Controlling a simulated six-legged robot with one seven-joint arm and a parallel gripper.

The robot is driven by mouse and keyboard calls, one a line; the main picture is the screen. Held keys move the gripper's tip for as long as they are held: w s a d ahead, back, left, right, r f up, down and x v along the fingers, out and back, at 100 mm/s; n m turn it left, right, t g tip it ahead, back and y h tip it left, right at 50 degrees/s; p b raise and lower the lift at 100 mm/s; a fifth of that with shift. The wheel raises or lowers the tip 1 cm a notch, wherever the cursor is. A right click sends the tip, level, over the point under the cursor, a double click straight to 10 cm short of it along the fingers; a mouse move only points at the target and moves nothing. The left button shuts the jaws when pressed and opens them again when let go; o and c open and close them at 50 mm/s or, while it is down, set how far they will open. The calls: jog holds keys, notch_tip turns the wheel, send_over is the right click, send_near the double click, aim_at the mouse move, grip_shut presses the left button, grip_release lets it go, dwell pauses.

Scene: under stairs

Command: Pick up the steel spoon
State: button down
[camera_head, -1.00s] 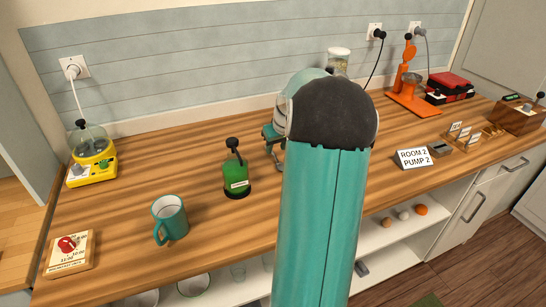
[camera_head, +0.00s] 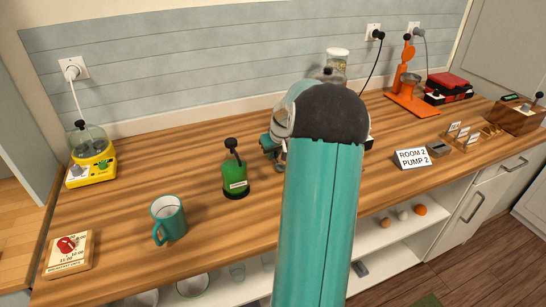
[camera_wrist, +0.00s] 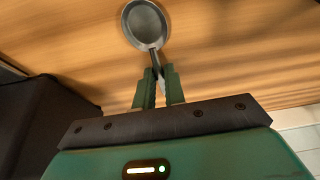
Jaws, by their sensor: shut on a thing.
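The steel spoon (camera_wrist: 146,25) shows in the wrist view, its round grey bowl at the top and its handle running down between my fingers. My gripper (camera_wrist: 160,73) is shut on the handle. The lower end of the handle is partly hidden between the green fingers. Wood lies behind the spoon; I cannot tell how high the spoon is above it. In the head view my teal arm hides the spoon and my fingers.
A jar (camera_head: 337,65) stands behind my arm. A sign (camera_head: 412,158) and an orange device (camera_head: 408,85) are to the right. A dark box-like shape (camera_wrist: 38,120) fills the wrist view's left side.

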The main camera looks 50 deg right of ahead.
jog(key=shift+r, duration=0.1)
jog(key=shift+r, duration=0.55)
jog(key=shift+w+v, duration=0.2)
jog(key=shift+v, duration=1.05)
jog(key=s+a+r, duration=0.8)
jog(key=s+r, duration=0.1)
jog(key=s, duration=0.1)
jog(key=shift+s+a+r, duration=0.2)
jog(key=shift+a, duration=0.05)
